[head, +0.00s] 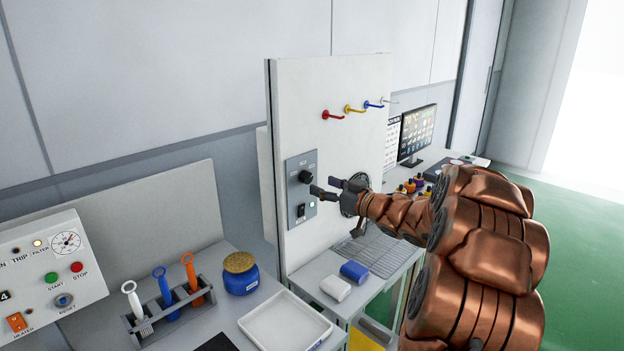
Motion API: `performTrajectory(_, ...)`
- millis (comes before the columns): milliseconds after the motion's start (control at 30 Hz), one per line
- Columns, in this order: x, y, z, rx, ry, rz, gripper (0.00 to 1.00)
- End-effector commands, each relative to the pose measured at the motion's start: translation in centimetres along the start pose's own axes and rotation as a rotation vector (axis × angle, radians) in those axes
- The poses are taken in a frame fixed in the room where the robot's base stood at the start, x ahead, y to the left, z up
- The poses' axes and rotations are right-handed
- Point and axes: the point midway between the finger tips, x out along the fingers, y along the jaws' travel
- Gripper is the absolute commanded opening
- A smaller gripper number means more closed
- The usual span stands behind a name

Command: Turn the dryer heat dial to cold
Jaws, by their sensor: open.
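The heat dial is a black round knob (305,177) on a grey control plate (301,203) fixed to the upright white panel. Small lettering sits around the knob, too small to read. Whether a fingertip touches the plate cannot be told. My copper arm reaches in from the lower right.
Colored hooks (346,110) stick out of the white panel (300,90) above my gripper. A monitor (417,132) stands behind.

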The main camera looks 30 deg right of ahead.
Motion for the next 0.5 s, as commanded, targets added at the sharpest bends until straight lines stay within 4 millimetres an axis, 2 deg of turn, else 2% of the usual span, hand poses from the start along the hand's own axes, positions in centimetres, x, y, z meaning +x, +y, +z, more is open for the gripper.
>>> performTrajectory(200,3.0,0.0,-0.2,0.000,0.002,-0.002,0.63)
performTrajectory(500,5.3,0.0,-0.1,0.000,0.000,0.001,0.63)
